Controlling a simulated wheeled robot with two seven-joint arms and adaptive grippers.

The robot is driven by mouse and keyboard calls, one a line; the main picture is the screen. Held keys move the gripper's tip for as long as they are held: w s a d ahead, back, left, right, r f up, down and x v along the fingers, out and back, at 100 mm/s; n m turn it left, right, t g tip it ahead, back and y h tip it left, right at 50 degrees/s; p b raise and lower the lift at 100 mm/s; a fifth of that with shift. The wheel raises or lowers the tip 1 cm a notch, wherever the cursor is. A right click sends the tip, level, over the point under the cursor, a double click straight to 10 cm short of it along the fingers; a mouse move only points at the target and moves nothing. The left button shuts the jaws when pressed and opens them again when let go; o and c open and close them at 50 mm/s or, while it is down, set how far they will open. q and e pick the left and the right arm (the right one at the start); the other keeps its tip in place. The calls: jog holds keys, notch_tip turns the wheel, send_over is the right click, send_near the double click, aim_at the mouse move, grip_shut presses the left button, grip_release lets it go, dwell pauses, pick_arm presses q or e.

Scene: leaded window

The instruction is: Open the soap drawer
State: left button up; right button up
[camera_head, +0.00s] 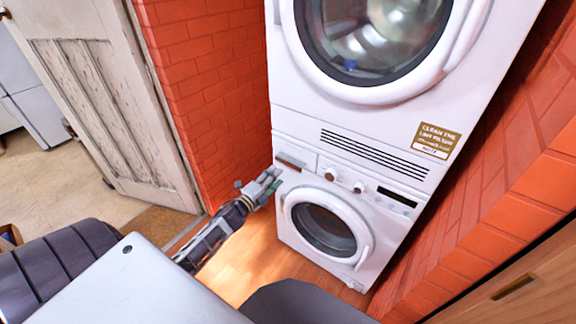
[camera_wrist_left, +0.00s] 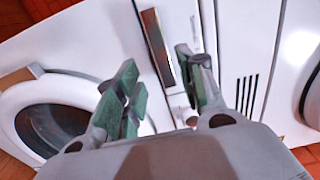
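The soap drawer (camera_head: 306,157) is a white panel at the upper left of the lower washing machine (camera_head: 283,212). It has a brownish, metallic handle strip (camera_head: 290,160). In the left wrist view the handle strip (camera_wrist_left: 157,47) stands upright, beyond the fingertips and roughly between their lines. The drawer looks shut. My left gripper (camera_head: 270,180) is just in front of and below the drawer's left end. In the left wrist view my left gripper (camera_wrist_left: 163,82) has its green-padded fingers well apart with nothing between them. I cannot tell if a finger touches the front. My right gripper is not in view.
A second machine (camera_head: 295,75) with a round door is stacked above. The lower machine's round door (camera_head: 325,228) is shut, below the drawer, with knobs (camera_head: 330,175) to the drawer's right. Red brick walls flank the machines. Some wooden floor (camera_head: 250,262) is clear in front.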

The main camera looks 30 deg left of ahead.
aim_at(288, 165)
pick_arm(q)
jog(key=shift+w+d, duration=0.2)
jog(key=shift+w, duration=2.45)
jog(key=shift+w+d+b, duration=0.15)
jog(key=shift+w+b, duration=0.25)
jog(key=shift+w, duration=1.5)
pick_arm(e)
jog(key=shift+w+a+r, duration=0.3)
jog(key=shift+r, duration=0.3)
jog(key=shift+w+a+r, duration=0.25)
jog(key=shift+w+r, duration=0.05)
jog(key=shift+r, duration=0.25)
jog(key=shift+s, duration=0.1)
pick_arm(q)
jog(key=shift+f, duration=0.1)
grip_shut()
